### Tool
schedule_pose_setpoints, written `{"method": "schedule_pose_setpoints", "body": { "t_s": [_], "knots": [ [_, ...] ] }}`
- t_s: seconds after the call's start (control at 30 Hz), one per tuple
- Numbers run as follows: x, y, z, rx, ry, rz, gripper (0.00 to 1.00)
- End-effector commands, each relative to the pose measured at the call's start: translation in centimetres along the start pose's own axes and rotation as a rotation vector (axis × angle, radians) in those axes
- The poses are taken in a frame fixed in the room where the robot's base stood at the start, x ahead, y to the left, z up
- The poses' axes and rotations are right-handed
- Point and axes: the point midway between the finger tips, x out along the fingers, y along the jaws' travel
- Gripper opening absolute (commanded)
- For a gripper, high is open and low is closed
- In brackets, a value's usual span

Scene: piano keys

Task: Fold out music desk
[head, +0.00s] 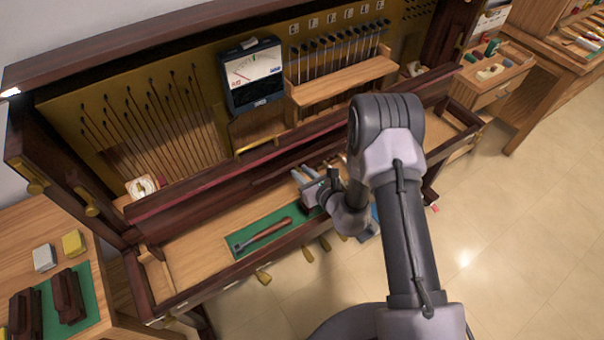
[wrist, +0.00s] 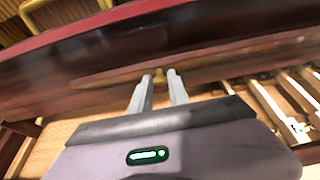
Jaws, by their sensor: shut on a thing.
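The music desk is a long dark red-brown board (head: 200,196) running across the front of the open piano case in the head view. It fills the upper part of the wrist view (wrist: 110,65), leaning, with a red strip along its top edge. A small brass knob (wrist: 160,75) is on its lower part. My gripper (head: 298,172) reaches to the board near its middle. In the wrist view my gripper's fingers (wrist: 161,78) are closed around the knob, one on each side. In the head view the knob is too small or hidden to make out.
A wooden-handled tool (head: 262,234) lies on a green mat (head: 240,240) on the shelf in front of the board. A meter (head: 252,75) and a rack of tools (head: 340,80) stand behind. A side table (head: 100,290) is at lower left. Open floor (head: 520,230) is at right.

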Motion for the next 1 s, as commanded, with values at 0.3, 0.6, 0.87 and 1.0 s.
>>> {"method": "schedule_pose_setpoints", "body": {
  "t_s": [0.3, 0.6, 0.87, 1.0],
  "knots": [
    [0.5, 0.0, -2.9, 0.001, -0.187, -0.001, 0.00],
    [1.0, 0.0, -4.9, 0.000, -0.442, 0.000, 0.00],
    [1.3, 0.0, -5.2, 0.001, -0.622, 0.001, 0.00],
    [1.5, 0.0, -5.4, 0.000, -0.690, 0.001, 0.00]
  ]
}}
